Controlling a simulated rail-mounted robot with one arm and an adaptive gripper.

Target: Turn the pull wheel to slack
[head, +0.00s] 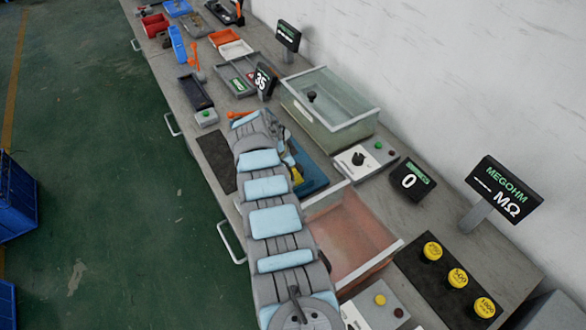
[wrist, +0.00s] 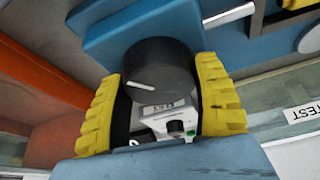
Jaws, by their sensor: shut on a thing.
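The pull wheel, a dark round knob (wrist: 158,70) with a short white mark on its face, sits against a blue block (wrist: 110,40) in the wrist view. My gripper (wrist: 160,78) has its yellow ribbed fingers on either side of the wheel, shut on it. The mark points left and slightly down in that view. In the head view my gripper (head: 296,174) shows only partly beside the blue fixture (head: 312,178); my arm hides the wheel there. Any slack marking on the wheel cannot be made out.
A clear-walled tank (head: 330,105) stands behind the fixture and a reddish open bin (head: 350,235) in front. A knob box (head: 362,158) and a display reading 0 (head: 410,180) are at right. A dark mat (head: 215,160) lies left of my arm.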

